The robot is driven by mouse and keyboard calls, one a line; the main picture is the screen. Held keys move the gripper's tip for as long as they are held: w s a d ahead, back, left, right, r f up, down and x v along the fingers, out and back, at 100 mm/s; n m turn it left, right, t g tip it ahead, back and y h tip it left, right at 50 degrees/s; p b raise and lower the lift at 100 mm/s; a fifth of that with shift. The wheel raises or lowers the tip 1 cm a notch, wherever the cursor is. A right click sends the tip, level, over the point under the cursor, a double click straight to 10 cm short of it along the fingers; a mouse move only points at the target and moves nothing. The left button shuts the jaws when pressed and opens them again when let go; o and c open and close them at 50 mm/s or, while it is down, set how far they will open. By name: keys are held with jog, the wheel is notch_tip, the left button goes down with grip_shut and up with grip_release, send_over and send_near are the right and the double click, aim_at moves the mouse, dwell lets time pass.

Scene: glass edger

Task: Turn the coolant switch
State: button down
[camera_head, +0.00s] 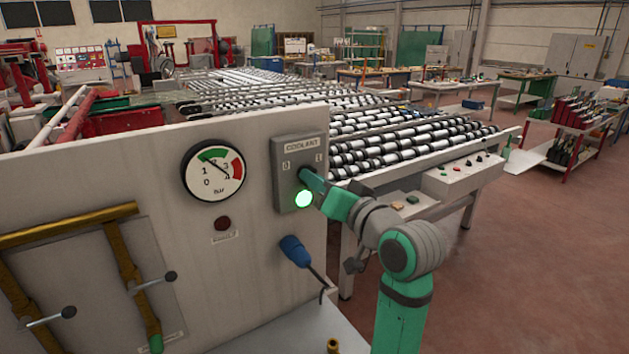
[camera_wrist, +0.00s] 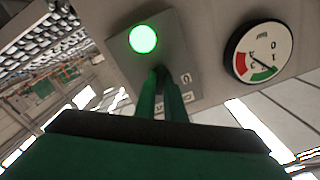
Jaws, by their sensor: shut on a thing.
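The grey coolant switch box (camera_head: 287,185) is fixed near the right end of the pale machine panel, labelled COOLANT, with position marks 0 and 1 below the label. A round lamp (camera_head: 303,198) low on the box glows green; it also shows bright in the wrist view (camera_wrist: 143,39). My gripper (camera_head: 306,176) reaches in from the right against the face of the box. In the wrist view its green fingers (camera_wrist: 160,75) are close together on the switch. The knob is mostly hidden by the fingers, so its exact angle cannot be told.
A pressure gauge (camera_head: 213,172) is left of the box, with a dark red button (camera_head: 222,223) below it. A blue plug (camera_head: 295,251) with a cable sits below the box. Yellow pipes (camera_head: 68,225) with valve levers are at lower left. A roller conveyor (camera_head: 400,143) lies behind.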

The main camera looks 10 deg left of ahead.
jog(key=shift+m, duration=0.9)
jog(key=c, duration=1.8)
grip_release()
jog(key=shift+c, duration=0.2)
jog(key=v, duration=1.1)
jog(key=shift+w, duration=0.1)
